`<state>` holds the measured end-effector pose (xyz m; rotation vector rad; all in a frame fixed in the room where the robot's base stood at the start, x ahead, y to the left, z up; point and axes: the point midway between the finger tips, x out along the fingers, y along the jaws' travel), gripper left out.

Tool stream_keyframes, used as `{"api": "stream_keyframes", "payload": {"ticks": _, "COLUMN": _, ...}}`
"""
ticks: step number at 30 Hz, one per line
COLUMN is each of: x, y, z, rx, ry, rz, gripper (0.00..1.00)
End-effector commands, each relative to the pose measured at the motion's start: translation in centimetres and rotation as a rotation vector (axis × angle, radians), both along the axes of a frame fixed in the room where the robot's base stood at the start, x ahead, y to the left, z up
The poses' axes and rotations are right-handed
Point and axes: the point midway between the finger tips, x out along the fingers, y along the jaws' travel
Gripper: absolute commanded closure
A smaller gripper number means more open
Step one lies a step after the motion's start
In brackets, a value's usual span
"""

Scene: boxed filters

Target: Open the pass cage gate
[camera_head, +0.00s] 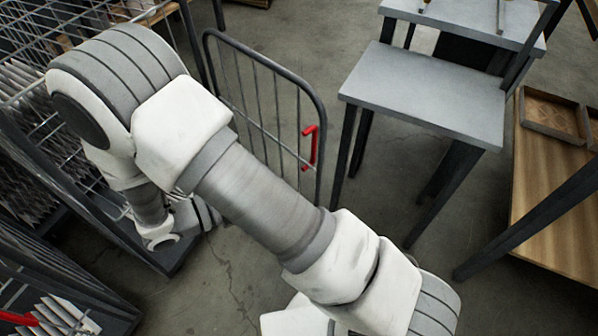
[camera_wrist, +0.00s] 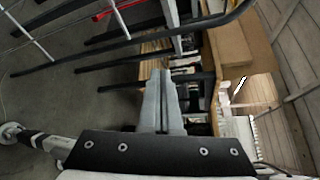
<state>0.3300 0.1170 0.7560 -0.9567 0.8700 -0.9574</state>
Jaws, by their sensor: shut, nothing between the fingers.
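The pass cage gate (camera_head: 265,85) is a dark tubular frame with thin bars, standing upright in the head view just beyond my arm. It juts out from the cage (camera_head: 28,45) into the aisle, at an angle to the cage front. Its red handle (camera_head: 310,147) is on the right, far from the cage. In the wrist view the gate's dark rails (camera_wrist: 90,50) cross the upper left, with red (camera_wrist: 112,9) at the top. My gripper (camera_wrist: 160,75) has its fingers together and empty, apart from the handle. My arm covers the gate's lower left in the head view.
A grey table (camera_head: 425,90) with dark legs stands right of the gate, close to its handle side. A wooden surface with a tray (camera_head: 552,115) is at the far right. Another cage with a red handle (camera_head: 18,317) is at lower left. Floor (camera_head: 225,285) is bare below my arm.

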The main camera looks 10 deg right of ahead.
Motion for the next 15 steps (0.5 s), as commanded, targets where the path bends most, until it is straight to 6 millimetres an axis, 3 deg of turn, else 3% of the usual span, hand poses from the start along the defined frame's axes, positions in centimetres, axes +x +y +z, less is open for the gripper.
{"api": "stream_keyframes", "payload": {"ticks": 1, "x": -0.2, "y": 0.9, "z": -1.4, "rx": -0.066, "ry": 0.054, "rz": 0.066, "gripper": 1.0}}
{"api": "stream_keyframes", "payload": {"ticks": 6, "x": -0.3, "y": 3.0, "z": -4.2, "rx": -0.232, "ry": 0.178, "rz": 0.216, "gripper": 1.0}}
{"api": "stream_keyframes", "payload": {"ticks": 11, "x": -0.5, "y": 3.7, "z": -5.3, "rx": -0.303, "ry": 0.225, "rz": 0.275, "gripper": 1.0}}
{"api": "stream_keyframes", "payload": {"ticks": 15, "x": 0.1, "y": 3.1, "z": -5.4, "rx": -0.312, "ry": 0.23, "rz": 0.282, "gripper": 1.0}}
